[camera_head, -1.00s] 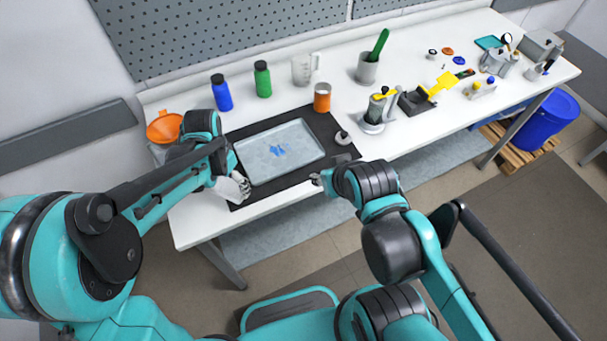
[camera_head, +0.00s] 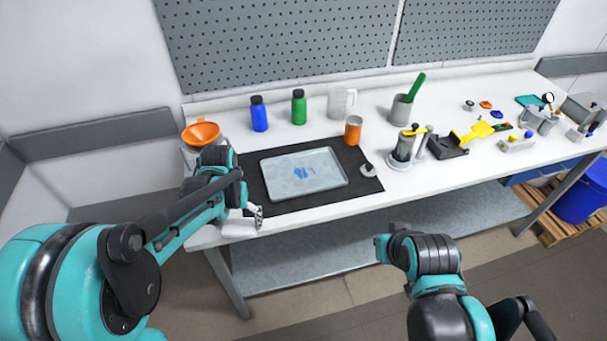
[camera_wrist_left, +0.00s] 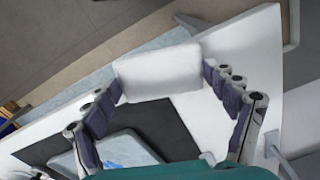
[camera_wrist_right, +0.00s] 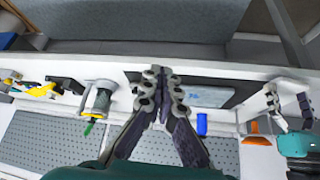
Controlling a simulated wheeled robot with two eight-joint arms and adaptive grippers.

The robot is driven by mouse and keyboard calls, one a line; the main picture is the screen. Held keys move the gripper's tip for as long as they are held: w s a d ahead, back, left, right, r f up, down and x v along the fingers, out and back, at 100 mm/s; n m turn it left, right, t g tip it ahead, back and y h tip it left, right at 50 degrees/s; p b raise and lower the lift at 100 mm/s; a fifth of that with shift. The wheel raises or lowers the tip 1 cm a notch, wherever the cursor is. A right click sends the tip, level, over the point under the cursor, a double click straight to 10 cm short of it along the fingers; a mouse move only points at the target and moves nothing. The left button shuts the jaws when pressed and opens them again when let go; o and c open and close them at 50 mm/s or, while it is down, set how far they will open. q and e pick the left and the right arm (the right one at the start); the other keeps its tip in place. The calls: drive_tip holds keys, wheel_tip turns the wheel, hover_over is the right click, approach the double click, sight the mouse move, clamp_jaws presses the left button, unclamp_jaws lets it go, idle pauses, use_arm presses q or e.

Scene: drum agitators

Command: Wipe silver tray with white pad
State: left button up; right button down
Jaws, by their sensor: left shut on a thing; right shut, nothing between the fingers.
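The silver tray (camera_head: 328,174) lies flat on a black mat, with blue smears (camera_head: 304,172) on it. The tray also shows in the left wrist view (camera_wrist_left: 135,152) and in the right wrist view (camera_wrist_right: 208,97). My left gripper (camera_wrist_left: 160,78) is shut on the white pad (camera_wrist_left: 158,72). In the head view the pad (camera_head: 239,229) is at the table's front edge, left of the tray and apart from it. My right gripper (camera_wrist_right: 158,72) is shut and empty. In the head view my right arm is in front of the table, off its front edge.
The black mat (camera_head: 265,206) lies under the tray. An orange cup (camera_head: 353,130), a grey knob-like part (camera_head: 367,169), blue (camera_head: 258,114) and green (camera_head: 298,107) bottles and a clear jug (camera_head: 341,102) stand around it. An orange funnel (camera_head: 201,133) is at left. Metal fixtures (camera_head: 405,148) stand at right.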

use_arm(q)
wheel_tip(320, 180, up, 3)
drive_tip(key=p, duration=0.2)
drive_tip(key=shift+p, duration=0.3)
use_arm(e)
drive_tip(key=w+r+g, duration=0.2)
drive_tip(key=w+r, duration=0.4)
drive_tip(key=w, duration=0.3)
use_arm(q)
wheel_tip(320, 180, up, 2)
drive_tip(key=shift+r+p, duration=0.2)
drive_tip(key=shift+p, duration=1.05)
wheel_tip(320, 180, up, 3)
drive_tip(key=p, duration=0.2)
drive_tip(key=shift+f+p, duration=0.15)
drive_tip(key=shift+p, duration=0.2)
use_arm(e)
drive_tip(key=n+g+p, duration=0.2)
drive_tip(key=n+g, duration=0.1)
drive_tip(key=g, duration=0.2)
hover_over(339, 174)
wheel_tip(339, 174, down, 10)
use_arm(q)
drive_tip(key=shift+b, duration=1.1)
use_arm(e)
drive_tip(key=shift+f, duration=2.55)
